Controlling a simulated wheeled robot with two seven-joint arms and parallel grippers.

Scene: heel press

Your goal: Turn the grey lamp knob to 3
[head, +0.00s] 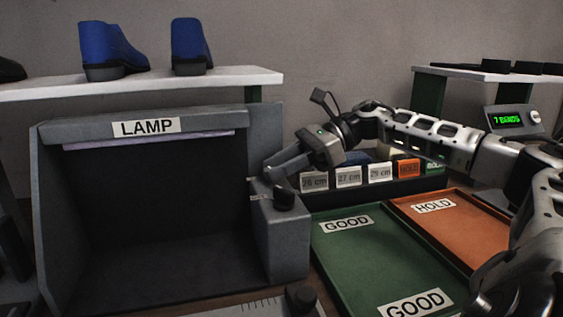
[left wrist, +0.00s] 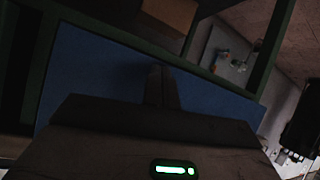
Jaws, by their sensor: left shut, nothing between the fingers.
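The grey lamp booth (head: 70,215) stands at the left in the head view with a LAMP label on its front. A small grey box (head: 283,245) is joined to its right side, with a dark grey knob (head: 284,197) on top. The knob's setting is too small to read. My right gripper (head: 269,176) reaches in from the right, its fingertips just above and behind the knob; I cannot tell whether they touch it or how far apart they are. My left gripper (left wrist: 161,88) shows only in the left wrist view, its fingers together and empty.
A green GOOD tray (head: 335,255) and an orange HOLD tray (head: 465,238) lie right of the box. A row of labelled bins (head: 375,190) stands behind them. Another dark knob (head: 301,298) is at the front edge. Blue shoes (head: 108,50) sit on a shelf (head: 180,82).

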